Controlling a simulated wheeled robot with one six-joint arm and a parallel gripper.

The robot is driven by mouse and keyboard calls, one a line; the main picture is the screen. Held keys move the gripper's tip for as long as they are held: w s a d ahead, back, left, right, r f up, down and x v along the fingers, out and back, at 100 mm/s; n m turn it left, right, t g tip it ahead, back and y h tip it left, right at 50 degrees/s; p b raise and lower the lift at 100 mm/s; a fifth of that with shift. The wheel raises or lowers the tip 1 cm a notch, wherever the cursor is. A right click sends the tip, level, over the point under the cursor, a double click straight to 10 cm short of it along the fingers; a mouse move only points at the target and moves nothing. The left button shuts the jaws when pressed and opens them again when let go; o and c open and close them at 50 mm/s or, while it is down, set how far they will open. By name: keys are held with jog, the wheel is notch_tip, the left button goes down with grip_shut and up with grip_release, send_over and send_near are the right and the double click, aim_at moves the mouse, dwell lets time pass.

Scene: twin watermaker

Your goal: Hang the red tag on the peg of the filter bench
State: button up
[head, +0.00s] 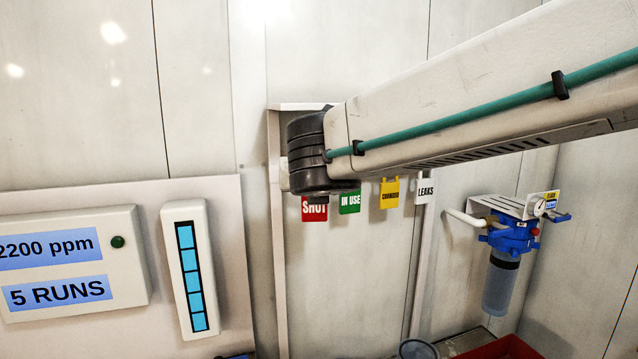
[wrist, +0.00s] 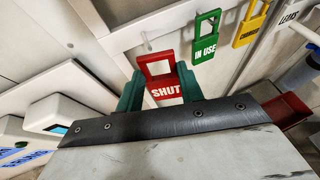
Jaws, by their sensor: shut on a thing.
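The red tag (wrist: 163,82), lettered SHUT, has an open loop at its top. My gripper (wrist: 160,88) is shut on it, with one green finger at each side of the tag. The tag is in front of a white rail; I cannot tell whether its loop is still around a peg there. In the head view the red tag (head: 314,211) shows just below my arm's dark joint, which hides its top and my fingers. A blue filter housing (head: 512,238) with a clear bowl is on the right wall; I cannot make out a free peg on it.
Green IN USE (head: 350,203), yellow (head: 389,194) and white LEAKS (head: 425,191) tags hang in a row right of the red one. A panel with a display box (head: 75,262) and level gauge (head: 190,270) is at left. A red bin (head: 505,349) is low at right.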

jog(key=shift+w+a+f, duration=0.1)
jog(key=shift+w+a, duration=0.1)
jog(key=shift+w, duration=0.5)
jog(key=shift+w+a, duration=0.15)
jog(key=shift+w, duration=0.55)
jog(key=shift+w+a+f, duration=0.1)
jog(key=shift+w+a, duration=0.1)
jog(key=shift+w, duration=0.5)
jog(key=shift+w, duration=0.15)
jog(key=shift+r, duration=0.1)
jog(key=o, duration=1)
